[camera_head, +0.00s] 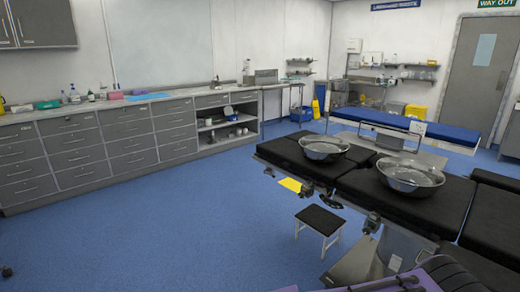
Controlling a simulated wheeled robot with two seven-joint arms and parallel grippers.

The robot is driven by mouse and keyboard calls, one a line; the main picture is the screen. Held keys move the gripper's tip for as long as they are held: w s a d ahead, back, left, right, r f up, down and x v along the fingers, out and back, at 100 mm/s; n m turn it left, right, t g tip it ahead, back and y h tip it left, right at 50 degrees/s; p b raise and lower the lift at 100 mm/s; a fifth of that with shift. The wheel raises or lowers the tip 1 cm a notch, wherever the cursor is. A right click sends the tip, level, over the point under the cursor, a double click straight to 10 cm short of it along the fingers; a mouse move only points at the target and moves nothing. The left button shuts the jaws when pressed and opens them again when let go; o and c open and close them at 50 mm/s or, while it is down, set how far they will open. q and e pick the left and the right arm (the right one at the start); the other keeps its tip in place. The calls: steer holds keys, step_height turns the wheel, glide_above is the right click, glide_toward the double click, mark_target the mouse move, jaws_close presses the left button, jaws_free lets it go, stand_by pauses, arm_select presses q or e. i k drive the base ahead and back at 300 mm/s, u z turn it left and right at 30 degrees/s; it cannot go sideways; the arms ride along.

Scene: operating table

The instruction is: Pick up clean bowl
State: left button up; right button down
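Two shiny metal bowls stand upright on the black padded operating table (350,187). One bowl (324,148) is farther away and to the left. The other bowl (410,177) is nearer and to the right, on another pad section. Both look silvery and see-through glints hide what is inside; I cannot tell which one is clean. Neither of my grippers shows in the head view, and nothing touches the bowls.
A black-topped step stool (320,220) stands on the blue floor left of the table. Grey drawer cabinets (100,150) line the left wall. A blue-topped bed (405,124) stands behind. The floor at centre left is clear.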

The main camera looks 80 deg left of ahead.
mark_target(320, 148)
steer(key=u, duration=3.25)
steer(key=i, duration=2.8)
steer(key=z, duration=3.15)
